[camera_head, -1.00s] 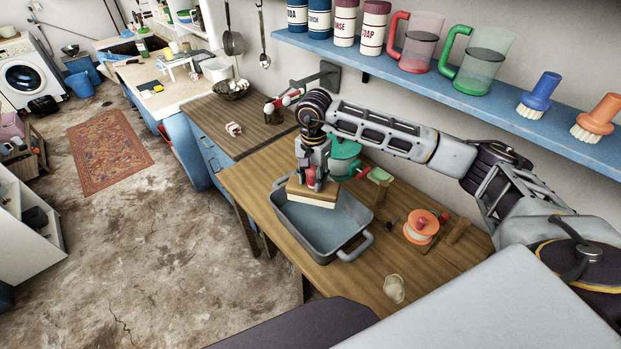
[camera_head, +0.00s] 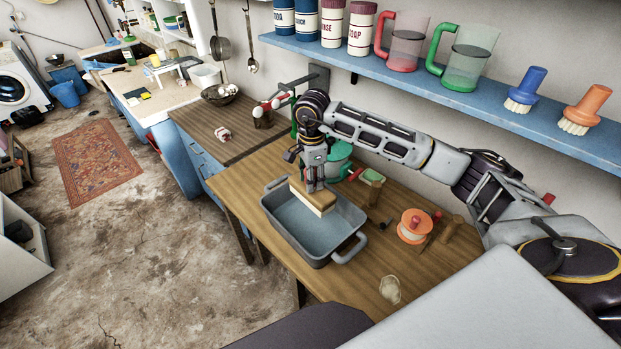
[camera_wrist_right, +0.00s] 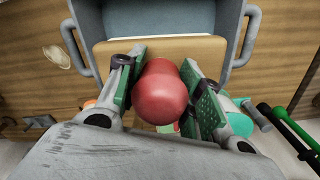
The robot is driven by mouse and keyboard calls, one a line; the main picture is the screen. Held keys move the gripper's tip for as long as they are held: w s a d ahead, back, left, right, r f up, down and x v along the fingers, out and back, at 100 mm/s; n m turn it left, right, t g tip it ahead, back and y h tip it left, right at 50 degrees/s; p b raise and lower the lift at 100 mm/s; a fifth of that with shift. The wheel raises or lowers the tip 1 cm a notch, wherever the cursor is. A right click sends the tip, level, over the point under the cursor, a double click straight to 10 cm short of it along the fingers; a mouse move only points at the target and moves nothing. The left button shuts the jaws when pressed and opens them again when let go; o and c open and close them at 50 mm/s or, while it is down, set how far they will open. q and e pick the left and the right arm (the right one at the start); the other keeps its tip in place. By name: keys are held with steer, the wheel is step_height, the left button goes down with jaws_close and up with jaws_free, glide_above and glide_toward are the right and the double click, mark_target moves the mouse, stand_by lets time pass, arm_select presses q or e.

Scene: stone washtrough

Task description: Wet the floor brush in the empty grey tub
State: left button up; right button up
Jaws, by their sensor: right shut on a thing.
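The grey tub (camera_head: 325,259) stands on the wooden bench, with a blue-grey inside; I cannot tell whether it holds water. The floor brush (camera_head: 313,197) is a tan wooden block with pale bristles below. Its red knob (camera_wrist_right: 162,92) shows in the wrist view, between the green-padded fingers of my right gripper (camera_wrist_right: 163,62). That gripper (camera_head: 313,185) is shut on the knob and holds the brush over the far part of the tub, bristles down. I cannot tell whether the bristles touch the tub's bottom. My left gripper is not in view.
Behind the tub are a green vessel (camera_head: 340,152) and a small green-topped block (camera_head: 371,178). An orange spool (camera_head: 414,225) and a pale blob (camera_head: 390,289) lie to the right. A blue shelf (camera_head: 480,97) with mugs and brushes hangs above.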

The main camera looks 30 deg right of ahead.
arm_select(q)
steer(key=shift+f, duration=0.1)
arm_select(e)
steer(key=shift+f, duration=0.15)
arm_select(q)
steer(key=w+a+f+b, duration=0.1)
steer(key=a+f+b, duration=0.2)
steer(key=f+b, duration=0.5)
arm_select(e)
step_height(320, 180, down, 15)
steer(key=shift+f, duration=0.15)
stand_by(1.6)
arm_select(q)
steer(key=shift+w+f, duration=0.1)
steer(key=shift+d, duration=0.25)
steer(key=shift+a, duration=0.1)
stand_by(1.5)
